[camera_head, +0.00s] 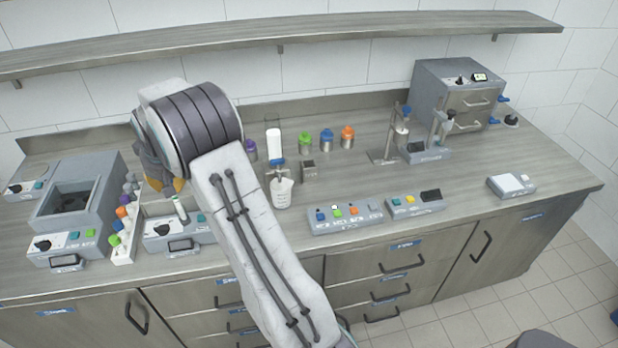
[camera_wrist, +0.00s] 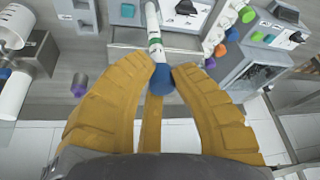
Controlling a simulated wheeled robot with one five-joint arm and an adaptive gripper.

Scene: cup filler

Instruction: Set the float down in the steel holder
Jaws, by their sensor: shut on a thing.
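My yellow gripper (camera_wrist: 162,72) is shut on the blue rounded end of the float (camera_wrist: 154,28), a slim white stem with a green band. In the wrist view the stem points away from the fingers, toward the top edge. In the head view the float's white stem (camera_head: 181,211) shows tilted below my gripper (camera_head: 176,187), over the grey device; its blue end is hidden there. A small steel block with a dark top opening (camera_head: 308,171), apparently the steel holder, stands on the bench right of my arm. My gripper is well to its left.
A beaker (camera_head: 282,194) and a blue-clamped stand are between my gripper and the steel block. Purple, green, blue and orange jars (camera_head: 327,140) line the back. A rack (camera_head: 123,235) with coloured caps is at left. Button panels (camera_head: 345,217) sit along the front.

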